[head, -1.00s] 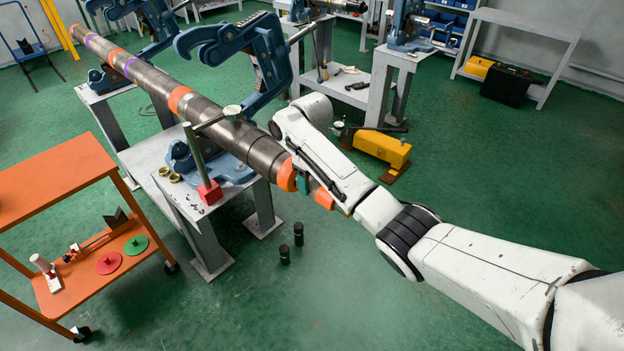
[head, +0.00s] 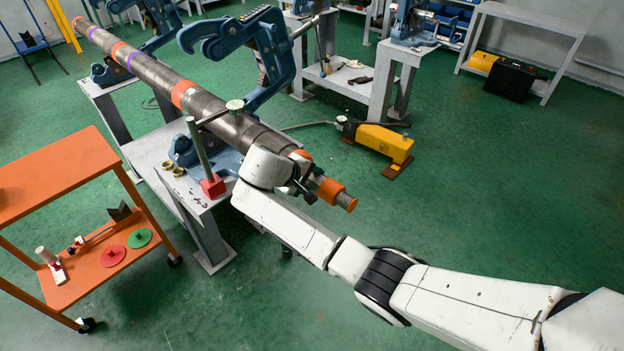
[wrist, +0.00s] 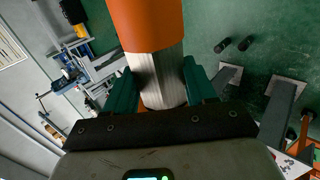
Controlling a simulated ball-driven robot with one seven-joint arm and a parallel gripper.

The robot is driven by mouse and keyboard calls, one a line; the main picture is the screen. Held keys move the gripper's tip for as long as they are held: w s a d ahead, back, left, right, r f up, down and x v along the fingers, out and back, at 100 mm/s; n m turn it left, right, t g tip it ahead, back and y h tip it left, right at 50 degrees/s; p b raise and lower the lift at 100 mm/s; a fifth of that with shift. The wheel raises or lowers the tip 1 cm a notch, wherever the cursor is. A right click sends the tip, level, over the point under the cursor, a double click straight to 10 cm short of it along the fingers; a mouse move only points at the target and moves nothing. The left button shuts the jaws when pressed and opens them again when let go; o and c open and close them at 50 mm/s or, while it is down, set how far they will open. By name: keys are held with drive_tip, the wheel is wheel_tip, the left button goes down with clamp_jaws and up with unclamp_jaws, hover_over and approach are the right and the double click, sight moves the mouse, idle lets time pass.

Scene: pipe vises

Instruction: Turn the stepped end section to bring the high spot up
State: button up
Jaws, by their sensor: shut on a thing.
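The long grey pipe (head: 215,112) with orange and purple bands lies in blue pipe vises. Its narrower stepped end section (head: 330,188), with an orange band, points toward the lower right. My gripper (head: 309,185) is at this end, with its wrist on the near left side of the pipe. In the wrist view its teal fingers (wrist: 160,78) are shut on the bare metal of the end section (wrist: 158,72), below the orange band. A dial gauge (head: 235,105) on a stand with a red base (head: 212,187) reaches over the pipe. I cannot make out its reading or a high spot.
A blue vise (head: 258,45) stands open behind the pipe. An orange cart (head: 55,175) with red and green discs is at the left. A yellow pump (head: 384,142) sits on the floor behind the pipe end. The green floor at right is clear.

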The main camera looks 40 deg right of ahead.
drive_tip(key=h+b, duration=0.2)
drive_tip(key=f+h+b, duration=0.1)
drive_tip(key=b, duration=0.1)
drive_tip(key=h+b, duration=0.2)
drive_tip(key=shift+a+f+h, duration=0.3)
drive_tip(key=shift+a+f, duration=0.05)
drive_tip(key=shift+f, duration=0.05)
drive_tip(key=h+b, duration=0.2)
drive_tip(key=b, duration=0.1)
drive_tip(key=shift+f+h+b, duration=0.15)
drive_tip(key=shift+h+b, duration=0.15)
drive_tip(key=shift+h, duration=0.1)
drive_tip(key=shift+h+b, duration=0.7)
drive_tip(key=shift+b, duration=0.15)
drive_tip(key=o, duration=1)
drive_tip(key=shift+o, duration=0.2)
drive_tip(key=a+b, duration=0.1)
drive_tip(key=a, duration=0.9)
drive_tip(key=shift+s+a+f, duration=0.15)
drive_tip(key=shift+a+f, duration=0.1)
drive_tip(key=shift+a, duration=0.15)
